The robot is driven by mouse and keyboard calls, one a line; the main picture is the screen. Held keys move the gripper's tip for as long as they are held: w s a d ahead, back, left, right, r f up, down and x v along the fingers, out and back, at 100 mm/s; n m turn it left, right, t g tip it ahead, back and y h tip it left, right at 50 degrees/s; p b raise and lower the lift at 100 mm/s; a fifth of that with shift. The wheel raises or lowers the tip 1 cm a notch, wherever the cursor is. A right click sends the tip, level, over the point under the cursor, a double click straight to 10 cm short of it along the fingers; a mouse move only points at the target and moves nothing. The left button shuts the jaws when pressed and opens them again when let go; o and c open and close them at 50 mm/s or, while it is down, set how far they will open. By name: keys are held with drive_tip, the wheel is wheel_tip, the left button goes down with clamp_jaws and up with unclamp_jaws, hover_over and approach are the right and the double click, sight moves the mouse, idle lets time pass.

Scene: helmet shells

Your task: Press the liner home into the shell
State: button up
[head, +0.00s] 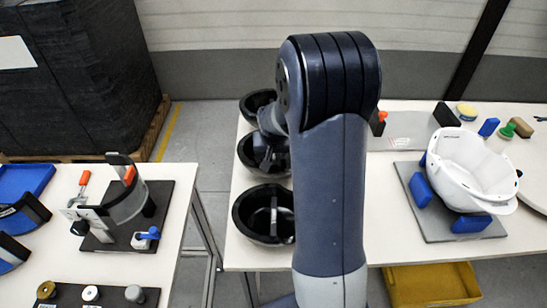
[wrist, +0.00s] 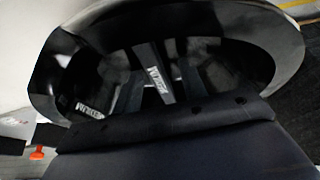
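The white helmet shell (head: 475,160) sits open side up on a grey plate with blue blocks around it, at the right of the table in the head view. Three black bowl-shaped liners stand in a row at the left edge: far (head: 254,103), middle (head: 247,152) and near (head: 247,222). My arm bends down towards the middle one, and my gripper (head: 268,157) looks to be at or over it, partly hidden by my arm. In the wrist view a black liner (wrist: 285,48) fills the top, with dark bars inside it. I cannot make out the finger gap or any grip.
A left table holds a clear curved part in a clamp fixture (head: 125,205), blue trays (head: 25,180) and small round parts (head: 92,293). A yellow bin (head: 432,285) is below the right table. Small tools and blocks (head: 489,127) lie behind the shell.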

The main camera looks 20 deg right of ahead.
clamp_jaws()
idle(0.4)
